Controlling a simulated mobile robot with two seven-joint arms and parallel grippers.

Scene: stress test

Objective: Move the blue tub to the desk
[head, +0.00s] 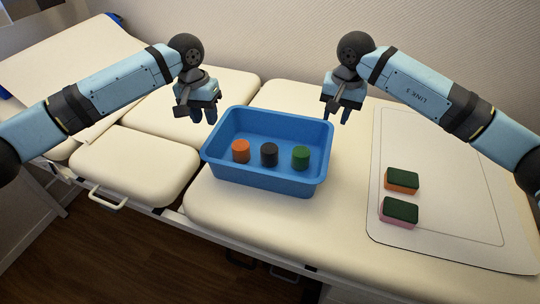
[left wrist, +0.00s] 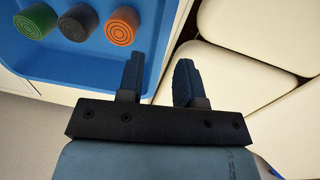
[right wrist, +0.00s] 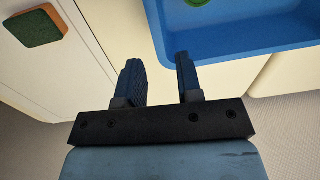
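The blue tub (head: 265,179) stands upright on a cream padded surface in the head view, with an orange, a black and a green cylinder inside. My left gripper (head: 204,116) is open above the tub's left back corner. In the left wrist view, the left fingers (left wrist: 160,82) are apart on either side of the tub's rim line. My right gripper (head: 338,114) is open by the tub's right back corner. In the right wrist view, the right fingers (right wrist: 160,80) are apart near the tub's wall (right wrist: 230,45). Contact cannot be told. No desk is recognisable.
A white board (head: 435,248) lies right of the tub, with two dark-topped blocks, one orange-sided (head: 401,181) and one pink-sided (head: 398,212). Cream cushions (head: 135,165) with gaps between them lie to the left. A wall stands behind; dark wooden floor (head: 125,240) shows at front left.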

